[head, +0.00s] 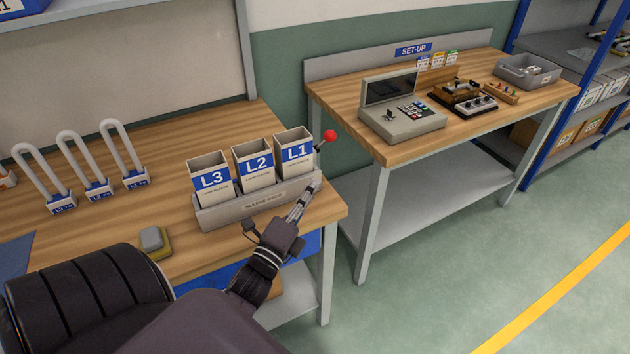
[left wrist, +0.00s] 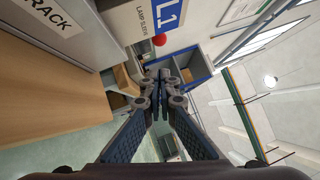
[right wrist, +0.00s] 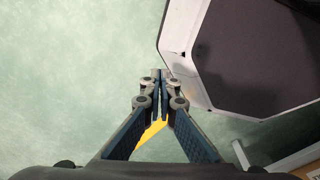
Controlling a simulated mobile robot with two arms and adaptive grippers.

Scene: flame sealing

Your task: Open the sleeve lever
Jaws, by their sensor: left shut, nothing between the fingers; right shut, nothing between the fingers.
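The sleeve lever shows as a red ball knob (head: 329,136) on a short dark stem at the right end of the grey sleeve rack (head: 232,214). The knob also shows in the left wrist view (left wrist: 160,40), above my fingertips. The rack holds sleeves L3 (head: 212,180), L2 (head: 255,165) and L1 (head: 297,153), all upright. My left gripper (head: 311,184) is shut and empty, in front of the rack's right end and below the knob. In the head view it looks apart from the knob. My right gripper (right wrist: 161,80) is shut and empty, over open floor.
White looped lamps (head: 126,146) stand left of the rack on the wooden bench (head: 100,221). A grey-and-yellow block (head: 153,241) lies near the front edge. A set-up table (head: 400,150) with a grey console (head: 404,121) stands to the right, across a gap.

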